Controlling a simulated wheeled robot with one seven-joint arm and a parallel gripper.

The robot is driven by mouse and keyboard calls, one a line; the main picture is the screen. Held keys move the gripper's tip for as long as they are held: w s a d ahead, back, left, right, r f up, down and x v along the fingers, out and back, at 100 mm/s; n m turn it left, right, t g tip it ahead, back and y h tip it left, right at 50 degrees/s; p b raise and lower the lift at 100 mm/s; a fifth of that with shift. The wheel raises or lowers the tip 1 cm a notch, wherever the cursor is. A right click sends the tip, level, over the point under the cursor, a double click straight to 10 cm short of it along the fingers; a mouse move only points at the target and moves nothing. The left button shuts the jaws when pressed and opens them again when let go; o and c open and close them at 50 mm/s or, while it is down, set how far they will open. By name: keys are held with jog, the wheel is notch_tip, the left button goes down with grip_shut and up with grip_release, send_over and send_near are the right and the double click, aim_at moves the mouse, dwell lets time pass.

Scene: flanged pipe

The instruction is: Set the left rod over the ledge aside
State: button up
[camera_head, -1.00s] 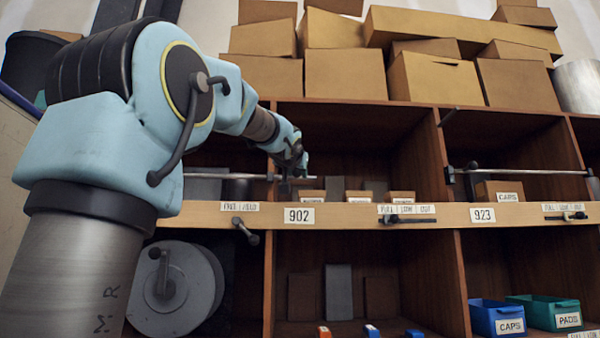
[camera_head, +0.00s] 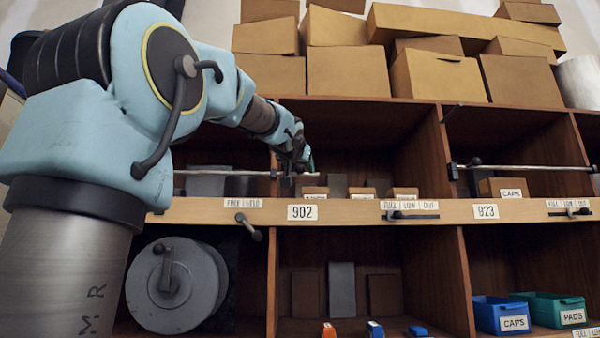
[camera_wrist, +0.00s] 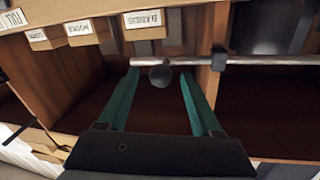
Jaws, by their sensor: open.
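The left rod (camera_head: 225,173) is a thin metal bar running level above the front ledge (camera_head: 340,211), across the left bay and past the divider. In the wrist view the rod (camera_wrist: 270,60) runs across the top right, with a dark round knob (camera_wrist: 160,76) near its end and a dark bracket at the divider. My gripper (camera_head: 303,168) is at the rod's right end. In the wrist view my gripper (camera_wrist: 160,76) is open, its teal fingers on either side of the knob in the picture. Contact with the rod cannot be told.
A second rod (camera_head: 530,169) spans the right bay. Small labelled boxes (camera_head: 362,193) stand behind the ledge close to my gripper. Wooden dividers (camera_head: 425,158) separate the bays. A dark knobbed handle (camera_head: 248,228) sticks out below the ledge. Blue (camera_head: 500,316) and teal bins (camera_head: 553,308) stand lower right.

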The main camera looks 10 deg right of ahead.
jog(key=b+v, duration=0.3)
jog(key=v, duration=0.6)
jog(key=shift+w, duration=0.1)
jog(key=w+a+f+n+g+y+p, duration=0.1)
jog(key=a+f+g, duration=0.1)
jog(key=f, duration=0.9)
jog(key=w+a+f+g+y+p, duration=0.2)
jog(key=f+g, duration=0.1)
jog(key=f, duration=0.7)
jog(key=w+a+f+n+g+y+p, duration=0.1)
jog(key=a+f+g, duration=0.1)
jog(key=f, duration=0.9)
jog(key=s+a+f+n+g+p, duration=0.1)
jog(key=s+a+f+g, duration=0.2)
jog(key=s+f, duration=0.3)
jog(key=s+a+f+g+y+p, duration=0.1)
jog(key=s+a+f+g, duration=0.1)
jog(key=s+a+f, duration=0.2)
jog(key=s+a+f+n+g+p, duration=0.1)
jog(key=s+a+f+g+p, duration=0.1)
jog(key=s+f, duration=0.8)
notch_tip(320, 180, down, 6)
jog(key=shift+a+r+n+g, duration=0.1)
jog(key=shift+a+n+g, duration=0.2)
jog(key=shift+a+g, duration=0.55)
